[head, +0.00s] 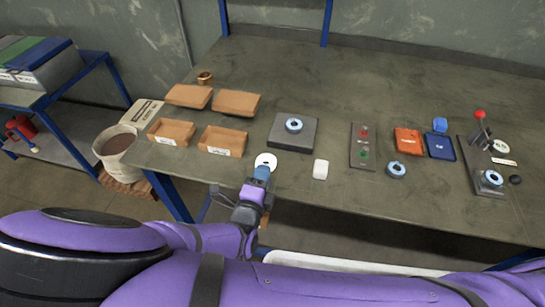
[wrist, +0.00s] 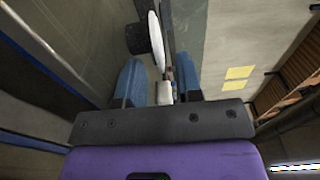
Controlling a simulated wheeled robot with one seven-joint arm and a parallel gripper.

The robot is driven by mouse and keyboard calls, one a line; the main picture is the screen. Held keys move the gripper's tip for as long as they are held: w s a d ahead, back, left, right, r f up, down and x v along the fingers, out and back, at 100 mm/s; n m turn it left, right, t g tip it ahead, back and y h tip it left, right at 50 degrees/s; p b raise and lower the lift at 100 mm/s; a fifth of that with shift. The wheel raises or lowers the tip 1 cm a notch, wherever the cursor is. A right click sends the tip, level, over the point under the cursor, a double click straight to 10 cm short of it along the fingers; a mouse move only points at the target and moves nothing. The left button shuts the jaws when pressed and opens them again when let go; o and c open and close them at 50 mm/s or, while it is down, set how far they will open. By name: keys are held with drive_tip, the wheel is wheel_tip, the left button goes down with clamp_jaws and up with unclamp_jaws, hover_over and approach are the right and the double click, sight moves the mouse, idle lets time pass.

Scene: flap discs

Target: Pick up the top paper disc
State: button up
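A white paper disc (head: 265,161) with a small centre hole is near the table's front edge, left of the middle, in the head view. In the wrist view the disc (wrist: 157,40) shows nearly edge-on, as a thin white sliver. I cannot tell whether it is one disc or a stack. My gripper (head: 263,172) is at the disc's near side, reaching in from the front edge. In the wrist view its blue fingers (wrist: 157,78) are apart, with the disc's near edge in line with the gap. No finger visibly presses on it.
A dark block (head: 295,145) with a blue-ringed disc and a white block (head: 320,169) are to the right. Brown trays (head: 223,140) are to the left. A switch panel (head: 363,147) and a lever press (head: 480,130) are farther right. The table's back is mostly clear.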

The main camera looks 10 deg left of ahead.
clamp_jaws()
drive_tip(key=shift+r, duration=0.1)
idle(0.3)
